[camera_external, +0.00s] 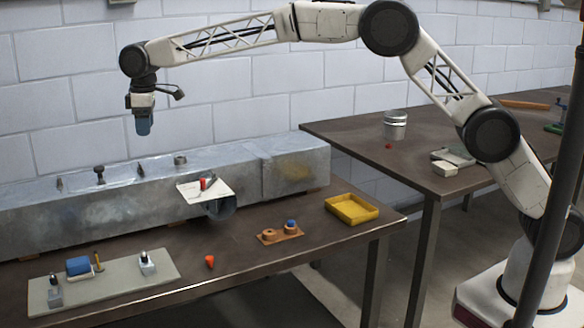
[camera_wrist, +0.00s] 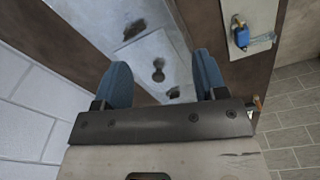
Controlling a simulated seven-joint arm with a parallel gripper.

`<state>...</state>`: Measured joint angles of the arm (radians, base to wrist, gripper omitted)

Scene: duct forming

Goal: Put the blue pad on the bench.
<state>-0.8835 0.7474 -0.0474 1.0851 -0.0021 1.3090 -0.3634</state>
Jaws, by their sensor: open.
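A blue pad (camera_external: 78,265) sits on a flat pale grey board (camera_external: 150,280), near the left end of the dark brown bench (camera_external: 335,232). In the wrist view the blue pad (camera_wrist: 241,37) shows small at the upper right, on the same board. My gripper (camera_external: 143,121) hangs high above the metal duct, well above and to the right of the pad in the external view. Its two blue fingers (camera_wrist: 162,70) are spread with nothing between them; the duct top lies below.
A long grey metal duct (camera_external: 110,215) with upright pegs fills the back of the bench. Two small metal clamps stand on the board. A red-orange cone (camera_external: 209,262), an orange holder (camera_external: 280,236) and a yellow tray (camera_external: 352,209) lie to the right. Bare bench shows between them.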

